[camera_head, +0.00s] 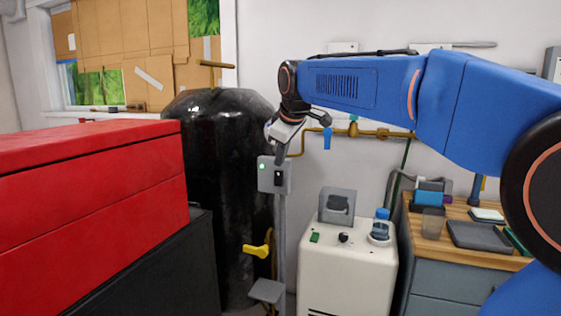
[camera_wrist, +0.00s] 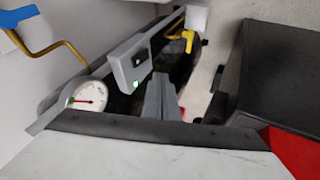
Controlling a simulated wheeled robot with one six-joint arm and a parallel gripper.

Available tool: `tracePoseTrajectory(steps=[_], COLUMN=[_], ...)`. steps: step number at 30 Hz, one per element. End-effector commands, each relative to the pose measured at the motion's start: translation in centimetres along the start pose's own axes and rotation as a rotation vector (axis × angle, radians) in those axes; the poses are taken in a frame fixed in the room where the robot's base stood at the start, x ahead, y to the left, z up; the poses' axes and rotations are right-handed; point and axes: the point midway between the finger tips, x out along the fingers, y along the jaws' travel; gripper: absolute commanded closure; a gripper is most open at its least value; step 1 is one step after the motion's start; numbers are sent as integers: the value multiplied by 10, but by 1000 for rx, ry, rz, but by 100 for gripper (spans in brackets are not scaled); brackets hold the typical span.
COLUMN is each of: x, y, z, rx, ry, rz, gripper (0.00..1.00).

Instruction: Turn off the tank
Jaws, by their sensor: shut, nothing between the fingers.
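The black tank (camera_head: 215,200) stands behind a small grey switch box (camera_head: 268,186) on a post. The box has a lit green lamp (camera_head: 262,167) at its left and a black switch (camera_head: 278,178) at its right. In the wrist view the box (camera_wrist: 123,68) shows its black switch (camera_wrist: 139,60) and lit lamp (camera_wrist: 136,84). My gripper (camera_head: 280,161) is shut and empty, pointing down at the top of the box in the head view. In the wrist view its fingertips (camera_wrist: 160,78) appear beside the box; I cannot tell whether they touch it.
A yellow valve handle (camera_head: 257,250) is below the box. A round gauge (camera_wrist: 87,97) shows in the wrist view. A red chest (camera_head: 90,190) stands left. A white machine (camera_head: 345,265) and a wooden-topped bench (camera_head: 470,252) stand right. Brass pipe (camera_head: 375,133) runs along the wall.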

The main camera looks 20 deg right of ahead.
Motion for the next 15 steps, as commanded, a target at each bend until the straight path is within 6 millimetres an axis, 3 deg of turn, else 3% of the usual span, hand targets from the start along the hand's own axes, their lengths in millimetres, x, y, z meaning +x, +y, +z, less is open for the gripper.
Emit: tracePoseTrajectory(steps=[11, 15], x=[6, 19], y=[-4, -4], z=[1, 2], rx=[0, 0], ry=[0, -2], rz=[0, -2], gripper=[100, 100])
